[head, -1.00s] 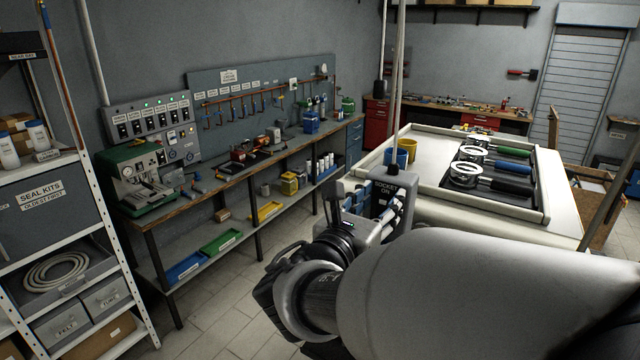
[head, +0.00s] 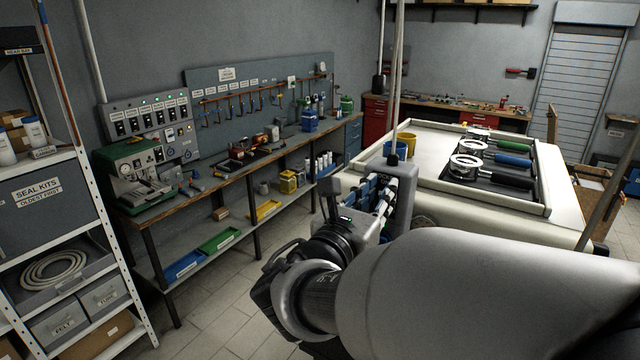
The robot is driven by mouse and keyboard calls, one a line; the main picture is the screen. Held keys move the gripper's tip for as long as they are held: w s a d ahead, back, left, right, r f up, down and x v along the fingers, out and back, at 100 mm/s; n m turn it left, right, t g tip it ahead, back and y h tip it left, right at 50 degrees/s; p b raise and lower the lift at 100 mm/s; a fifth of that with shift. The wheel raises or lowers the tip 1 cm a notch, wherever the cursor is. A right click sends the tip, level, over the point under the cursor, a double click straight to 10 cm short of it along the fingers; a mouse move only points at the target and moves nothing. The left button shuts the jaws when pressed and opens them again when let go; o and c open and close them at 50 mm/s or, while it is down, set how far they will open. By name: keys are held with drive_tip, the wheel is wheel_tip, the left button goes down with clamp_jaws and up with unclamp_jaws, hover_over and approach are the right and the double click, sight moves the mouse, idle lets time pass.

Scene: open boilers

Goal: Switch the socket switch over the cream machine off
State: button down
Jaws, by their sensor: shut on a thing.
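My gripper (head: 385,194), with blue and pale finger parts, is against the front of this box. It is closed, and its fingertips meet the box where the socket switch is. The fingers and arm hide the switch itself, so its position cannot be read. The box's label is not readable now.
Portafilters with green, blue and black handles lie on a dark mat (head: 462,189) on the machine's top. A yellow cup (head: 406,143) and a blue cup (head: 397,151) stand near the box. A workbench (head: 205,178) runs along the left wall. Clear floor (head: 237,290) lies between.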

drive_tip(key=f+t+b, duration=0.1)
drive_tip(key=b, duration=0.3)
drive_tip(key=shift+s+h, duration=0.1)
drive_tip(key=shift+h, duration=0.3)
drive_tip(key=shift+a+t+h+b, duration=0.1)
drive_tip(key=shift+t+h+b, duration=0.2)
drive_tip(key=shift+t+b, duration=0.55)
drive_tip(key=shift+b, duration=0.3)
drive_tip(key=shift+r, duration=0.15)
drive_tip(key=c, duration=1.4)
unclamp_jaws()
drive_tip(key=shift+s, duration=0.1)
drive_tip(key=v, duration=1.2)
